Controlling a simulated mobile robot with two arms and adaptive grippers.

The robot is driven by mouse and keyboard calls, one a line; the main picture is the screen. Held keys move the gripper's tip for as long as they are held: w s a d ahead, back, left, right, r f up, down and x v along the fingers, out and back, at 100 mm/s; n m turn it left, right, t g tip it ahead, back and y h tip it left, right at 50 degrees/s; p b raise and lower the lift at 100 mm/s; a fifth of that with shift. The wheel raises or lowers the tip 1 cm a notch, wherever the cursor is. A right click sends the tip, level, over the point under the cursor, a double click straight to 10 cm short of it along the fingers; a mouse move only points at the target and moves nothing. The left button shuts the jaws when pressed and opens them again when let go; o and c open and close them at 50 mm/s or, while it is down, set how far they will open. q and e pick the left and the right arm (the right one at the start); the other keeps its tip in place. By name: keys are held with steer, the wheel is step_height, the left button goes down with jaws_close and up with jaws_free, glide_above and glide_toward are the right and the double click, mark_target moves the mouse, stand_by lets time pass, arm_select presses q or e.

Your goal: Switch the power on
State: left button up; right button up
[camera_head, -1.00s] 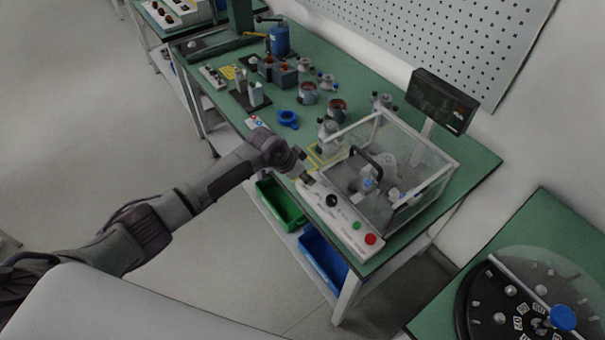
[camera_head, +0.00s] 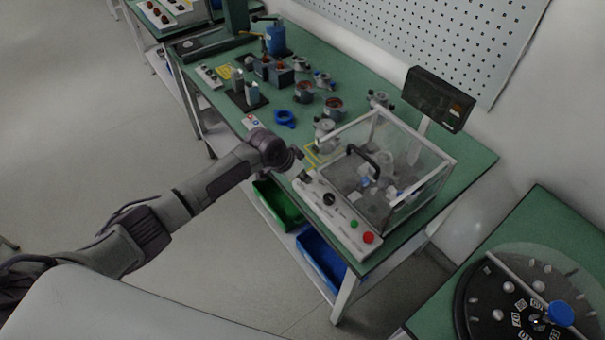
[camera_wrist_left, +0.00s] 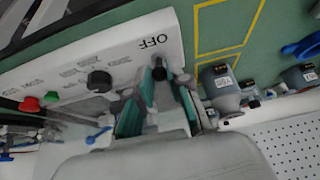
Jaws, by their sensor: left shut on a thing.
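The white control panel (camera_head: 345,222) runs along the front of the clear test enclosure (camera_head: 400,170). In the left wrist view, a small black power switch (camera_wrist_left: 159,73) stands on the panel (camera_wrist_left: 120,48) beside the word OFF. My left gripper (camera_wrist_left: 160,92) has its green-padded fingers on either side of this switch and is shut on it. In the head view my left gripper (camera_head: 303,173) is at the panel's far left end and hides the switch. A black knob (camera_head: 329,199), a green button (camera_head: 354,224) and a red button (camera_head: 368,238) sit further along the panel. My right gripper is not in view.
Motor parts and a blue ring (camera_head: 285,118) lie on the green bench left of the enclosure. A monitor (camera_head: 440,97) stands behind it. Green (camera_head: 278,200) and blue bins (camera_head: 321,258) are below. A round dial station (camera_head: 530,290) stands at lower right.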

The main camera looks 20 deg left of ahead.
arm_select(q)
steer(key=shift+d, duration=0.1)
steer(key=shift+w+d+b, duration=0.2)
steer(key=shift+w+b, duration=0.15)
steer(key=shift+b, duration=0.05)
steer(key=shift+w+d+b, duration=0.45)
steer(key=shift+w+d, duration=0.15)
steer(key=shift+w, duration=0.15)
steer(key=o, duration=0.5)
steer(key=p+v, duration=0.6)
steer(key=p, duration=0.1)
